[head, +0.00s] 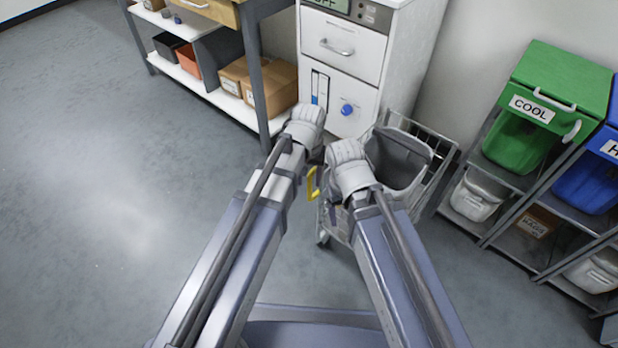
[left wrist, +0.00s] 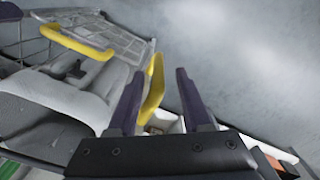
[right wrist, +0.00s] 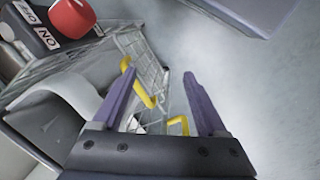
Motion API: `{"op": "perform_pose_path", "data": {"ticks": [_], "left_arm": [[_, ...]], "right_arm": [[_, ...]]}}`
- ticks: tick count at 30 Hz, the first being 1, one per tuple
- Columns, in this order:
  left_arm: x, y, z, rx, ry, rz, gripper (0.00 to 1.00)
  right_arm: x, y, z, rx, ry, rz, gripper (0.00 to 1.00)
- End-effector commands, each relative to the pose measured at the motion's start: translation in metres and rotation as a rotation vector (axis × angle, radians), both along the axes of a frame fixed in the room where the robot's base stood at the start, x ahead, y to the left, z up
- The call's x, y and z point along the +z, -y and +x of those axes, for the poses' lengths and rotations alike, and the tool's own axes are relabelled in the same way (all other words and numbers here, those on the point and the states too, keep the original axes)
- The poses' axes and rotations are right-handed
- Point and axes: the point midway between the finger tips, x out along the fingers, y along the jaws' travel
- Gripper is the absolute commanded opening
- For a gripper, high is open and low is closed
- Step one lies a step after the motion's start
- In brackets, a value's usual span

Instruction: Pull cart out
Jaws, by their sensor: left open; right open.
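The cart (head: 440,155) is a grey wire-frame cart on castors, holding a dark grey bin (head: 398,158). It stands in front of the white cabinet. A yellow handle (head: 312,184) shows at its left side. In the left wrist view, my open left gripper (left wrist: 160,73) has a yellow handle (left wrist: 154,88) between its fingers, not clamped; another yellow handle (left wrist: 75,42) lies to the left. In the right wrist view, my open right gripper (right wrist: 159,74) is over the cart's wire side (right wrist: 140,50), with yellow handle parts (right wrist: 142,88) between its fingers. My wrists hide part of the cart in the head view.
A white cabinet (head: 345,45) with a blue knob stands behind the cart. A workbench shelf (head: 215,95) with boxes is at the upper left. A rack with green (head: 525,140) and blue bins stands close on the right. The floor (head: 110,190) at left is clear.

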Motion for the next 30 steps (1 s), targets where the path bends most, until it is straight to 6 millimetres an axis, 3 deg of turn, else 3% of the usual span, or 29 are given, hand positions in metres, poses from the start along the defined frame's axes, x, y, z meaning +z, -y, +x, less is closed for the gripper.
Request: {"op": "perform_pose_path", "data": {"ticks": [1, 6, 19, 23, 30], "left_arm": [[0.014, 0.000, 0.000, 0.000, 0.000, 0.000, 0.50], [0.026, -0.001, 0.001, 0.001, 0.001, 0.001, 0.50], [0.026, -0.001, -0.005, -0.009, -0.001, 0.004, 0.50], [0.026, -0.004, -0.035, -0.076, -0.008, 0.028, 0.50], [0.028, -0.022, -0.126, -0.311, -0.043, 0.111, 0.50]], "right_arm": [[0.014, 0.000, 0.000, -0.001, 0.000, 0.001, 0.75], [0.026, -0.001, 0.000, -0.001, -0.001, 0.004, 0.75], [0.026, -0.001, 0.000, -0.001, -0.002, 0.005, 0.75], [0.026, -0.001, 0.000, -0.001, -0.002, 0.005, 0.75], [0.026, -0.001, 0.000, -0.001, -0.002, 0.005, 0.75]]}}
